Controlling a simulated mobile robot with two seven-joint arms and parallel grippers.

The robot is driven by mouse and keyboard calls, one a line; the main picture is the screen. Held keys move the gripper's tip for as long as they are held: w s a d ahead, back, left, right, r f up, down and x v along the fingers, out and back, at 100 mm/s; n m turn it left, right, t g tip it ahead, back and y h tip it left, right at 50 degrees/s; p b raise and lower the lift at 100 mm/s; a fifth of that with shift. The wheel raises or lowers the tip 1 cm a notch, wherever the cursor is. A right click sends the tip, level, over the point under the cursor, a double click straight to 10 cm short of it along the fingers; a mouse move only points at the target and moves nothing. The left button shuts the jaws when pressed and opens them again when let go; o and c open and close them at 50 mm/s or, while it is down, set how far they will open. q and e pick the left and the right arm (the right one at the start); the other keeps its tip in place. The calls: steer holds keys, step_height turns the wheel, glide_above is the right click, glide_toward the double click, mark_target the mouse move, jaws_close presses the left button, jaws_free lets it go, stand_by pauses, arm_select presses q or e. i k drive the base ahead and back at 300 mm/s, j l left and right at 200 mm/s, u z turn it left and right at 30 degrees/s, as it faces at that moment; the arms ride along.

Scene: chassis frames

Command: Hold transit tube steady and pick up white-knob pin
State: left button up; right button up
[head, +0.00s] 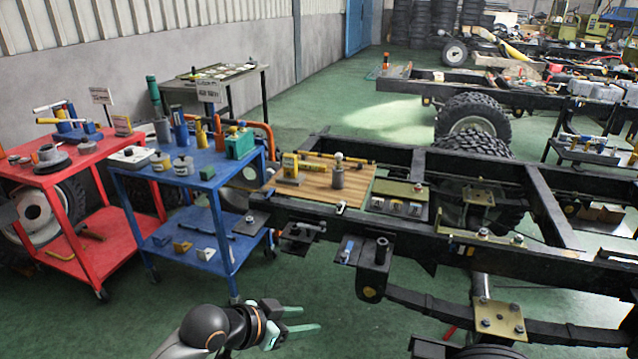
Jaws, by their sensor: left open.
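A short grey cylinder (338,178), which looks like the transit tube, stands upright on a wooden board (312,196) on the chassis frame. A small pale knob (338,157) shows at its top and looks like the white-knob pin; its shaft is hidden, seemingly inside the tube. My left gripper (312,320) is at the bottom of the head view, open and empty, with teal fingers pointing right. It is well in front of the board and below it in the picture, apart from tube and pin. My right gripper is not in view.
A yellow block (290,166) stands left of the tube, and a yellow bar (345,158) lies behind it. A tray of small parts (400,207) lies right of the board. A blue cart (180,180) and a red cart (60,168) stand left. Green floor is free around my gripper.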

mark_target(338, 157)
steer(key=i+j+z, duration=0.25)
steer(key=i+j, duration=0.35)
steer(key=i, duration=0.3)
steer(key=i+j+z, duration=0.2)
steer(key=i+j, duration=0.65)
steer(key=i, duration=0.6)
